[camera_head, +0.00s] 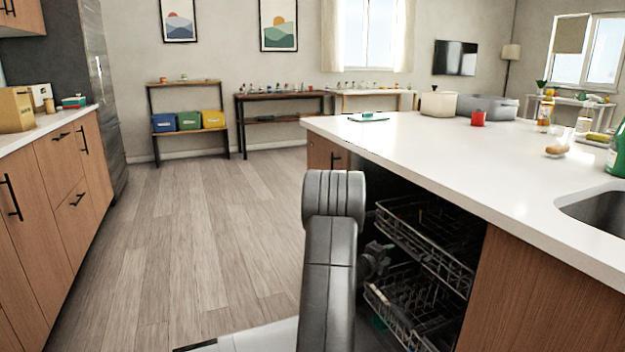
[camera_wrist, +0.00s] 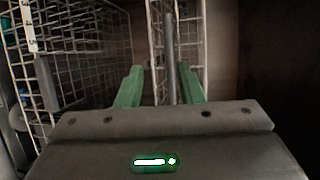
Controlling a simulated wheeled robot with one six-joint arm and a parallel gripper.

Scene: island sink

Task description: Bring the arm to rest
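My arm (camera_head: 332,240) stands in front of the island, bent at the elbow. Its wrist part (camera_head: 374,262) shows just behind it, at the front of the open dishwasher. In the wrist view my gripper (camera_wrist: 161,68) has two green fingers with a clear gap between them. A grey upright rod (camera_wrist: 170,55) shows between or beyond the fingers; I cannot tell its distance, and nothing is seen clamped. In the head view the fingers are hidden or too small to make out.
The dishwasher's upper rack (camera_head: 430,232) and lower rack (camera_head: 410,305) are close to my wrist. Wire rack walls (camera_wrist: 85,45) fill the left of the wrist view. The white island counter (camera_head: 440,150) overhangs on the right. Open wooden floor (camera_head: 200,220) lies to the left.

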